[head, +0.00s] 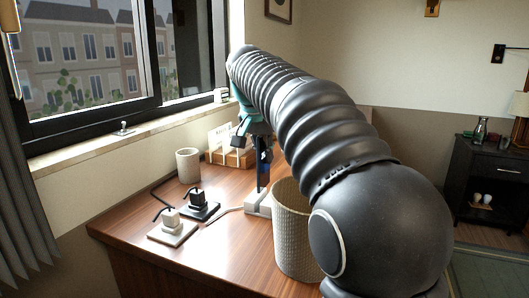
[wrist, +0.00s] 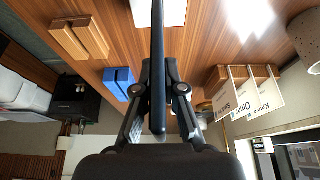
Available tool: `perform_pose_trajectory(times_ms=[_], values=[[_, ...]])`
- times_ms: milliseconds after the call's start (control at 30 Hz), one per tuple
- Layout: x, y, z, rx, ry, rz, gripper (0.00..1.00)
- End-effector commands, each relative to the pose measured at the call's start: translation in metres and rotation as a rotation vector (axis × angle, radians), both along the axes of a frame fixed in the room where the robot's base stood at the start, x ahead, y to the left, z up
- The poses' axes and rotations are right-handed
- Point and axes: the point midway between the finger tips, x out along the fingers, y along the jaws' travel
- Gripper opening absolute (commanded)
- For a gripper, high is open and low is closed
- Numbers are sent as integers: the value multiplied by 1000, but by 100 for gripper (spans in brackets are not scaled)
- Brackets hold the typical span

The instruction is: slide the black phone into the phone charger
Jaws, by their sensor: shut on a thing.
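My gripper (head: 257,138) is shut on the black phone (head: 262,178) and holds it upright above the desk. The wrist view shows the phone (wrist: 158,75) edge-on as a thin dark strip between the fingers (wrist: 158,95). A white block that looks like the phone charger (head: 256,207) stands on the desk below the phone, with a pale cable on its left. It also shows at the top of the wrist view (wrist: 175,12), partly behind the phone. The phone's lower end meets the block in the picture; I cannot tell whether it is in the slot.
A woven bin (head: 294,235) stands close right of the charger. Two small stands, one black (head: 203,212) and one white (head: 172,233), sit at left. A cup (head: 188,166) and wooden card rack (head: 228,157) stand behind. The wrist view shows a blue block (wrist: 118,82) and wooden blocks (wrist: 80,38).

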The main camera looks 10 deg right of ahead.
Motion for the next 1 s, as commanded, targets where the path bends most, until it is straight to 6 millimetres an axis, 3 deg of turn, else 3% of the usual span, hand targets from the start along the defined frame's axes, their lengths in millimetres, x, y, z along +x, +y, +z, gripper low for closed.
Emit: perform_pose_trajectory(times_ms=[1000], values=[[0,0,-43,0,-1,0,0]])
